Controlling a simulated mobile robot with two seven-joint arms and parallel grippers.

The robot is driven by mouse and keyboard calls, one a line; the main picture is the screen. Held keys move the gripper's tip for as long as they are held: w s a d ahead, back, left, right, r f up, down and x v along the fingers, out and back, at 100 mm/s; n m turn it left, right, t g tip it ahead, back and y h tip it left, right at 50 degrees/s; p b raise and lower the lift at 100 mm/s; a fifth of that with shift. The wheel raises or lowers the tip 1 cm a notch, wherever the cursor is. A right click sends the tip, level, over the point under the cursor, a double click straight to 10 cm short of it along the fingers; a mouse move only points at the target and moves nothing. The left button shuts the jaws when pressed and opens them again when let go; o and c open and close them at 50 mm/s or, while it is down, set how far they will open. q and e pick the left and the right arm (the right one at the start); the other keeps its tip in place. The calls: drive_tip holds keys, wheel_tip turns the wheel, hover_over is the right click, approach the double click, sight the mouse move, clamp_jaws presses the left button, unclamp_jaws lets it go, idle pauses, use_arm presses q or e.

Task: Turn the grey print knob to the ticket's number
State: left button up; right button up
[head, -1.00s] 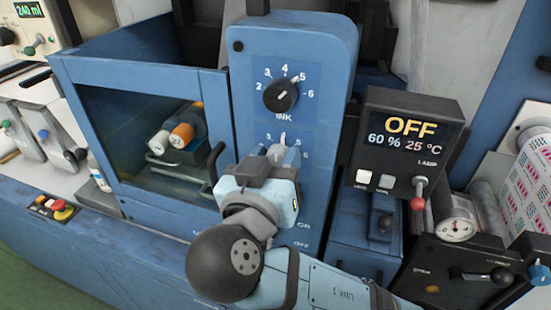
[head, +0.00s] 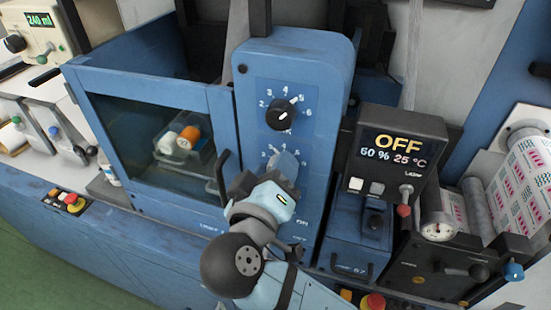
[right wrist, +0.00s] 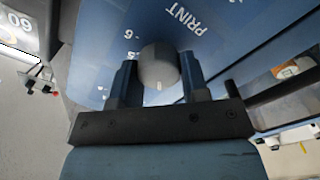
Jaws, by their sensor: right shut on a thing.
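The grey print knob (right wrist: 158,66) is on the blue panel beside the word PRINT in the right wrist view. My right gripper (right wrist: 160,82) is shut on it, with one blue finger on each side. In the head view my right gripper (head: 284,167) covers most of that knob and part of its number scale. A small light mark shows on the knob's near edge in the wrist view. I cannot read which number the knob points at. I see no ticket that I can make out. My left gripper is not in view.
The black ink knob (head: 283,115) sits just above on the same panel (head: 310,75). A door handle (head: 222,174) is close left of my gripper. The lamp box (head: 398,145), reading OFF, stands to the right, with a red-tipped lever (head: 404,205) below it.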

drive_tip(key=shift+n+p, duration=0.3)
idle(0.4)
drive_tip(key=o, duration=0.9)
drive_tip(key=shift+w, duration=0.1)
